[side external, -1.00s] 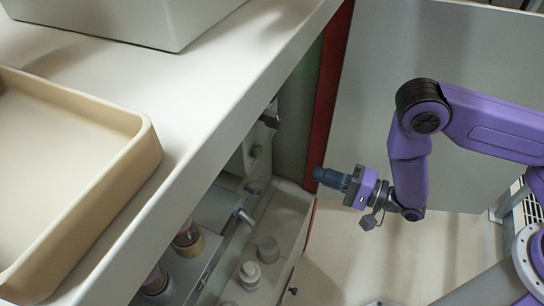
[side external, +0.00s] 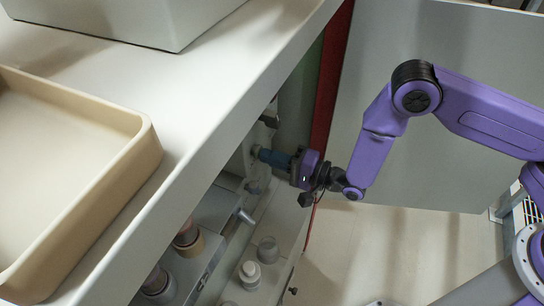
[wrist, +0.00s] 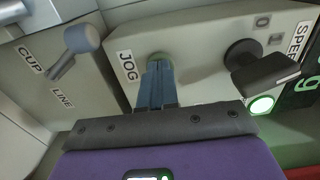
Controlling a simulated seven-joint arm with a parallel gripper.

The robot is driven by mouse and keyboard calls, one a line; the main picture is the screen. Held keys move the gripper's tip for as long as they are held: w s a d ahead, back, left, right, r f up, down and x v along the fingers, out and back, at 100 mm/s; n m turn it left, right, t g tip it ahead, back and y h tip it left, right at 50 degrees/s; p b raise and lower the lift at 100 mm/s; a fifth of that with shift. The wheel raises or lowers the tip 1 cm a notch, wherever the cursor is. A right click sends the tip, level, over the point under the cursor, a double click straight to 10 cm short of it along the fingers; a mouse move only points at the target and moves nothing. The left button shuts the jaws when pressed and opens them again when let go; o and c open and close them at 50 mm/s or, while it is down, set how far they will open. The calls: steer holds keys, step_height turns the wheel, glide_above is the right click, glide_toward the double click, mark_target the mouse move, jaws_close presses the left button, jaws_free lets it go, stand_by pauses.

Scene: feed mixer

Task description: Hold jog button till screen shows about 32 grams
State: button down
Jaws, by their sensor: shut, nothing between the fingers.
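My gripper (side external: 262,154) is shut, its blue fingers pointing left at the panel in the side view. In the wrist view its fingertips (wrist: 158,70) are at the greenish jog button (wrist: 157,57), beside the JOG label (wrist: 128,66). The fingers cover most of the button. They look to be touching it, but I cannot tell whether it is pressed in. A dark screen (wrist: 304,90) shows only in part at the right edge, with a green "g"; its number is out of view.
A black knob (wrist: 262,68) by the SPEED label is right of the button, with a lit green lamp (wrist: 261,105) below it. A grey-tipped lever (wrist: 77,42) is at left near CUP and LINE labels. A counter with a beige tray (side external: 140,150) overhangs the panel.

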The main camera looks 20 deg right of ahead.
steer(key=shift+x, duration=1.05)
steer(key=shift+r, duration=0.25)
steer(key=f+v, duration=0.1)
steer(key=v, duration=1.4)
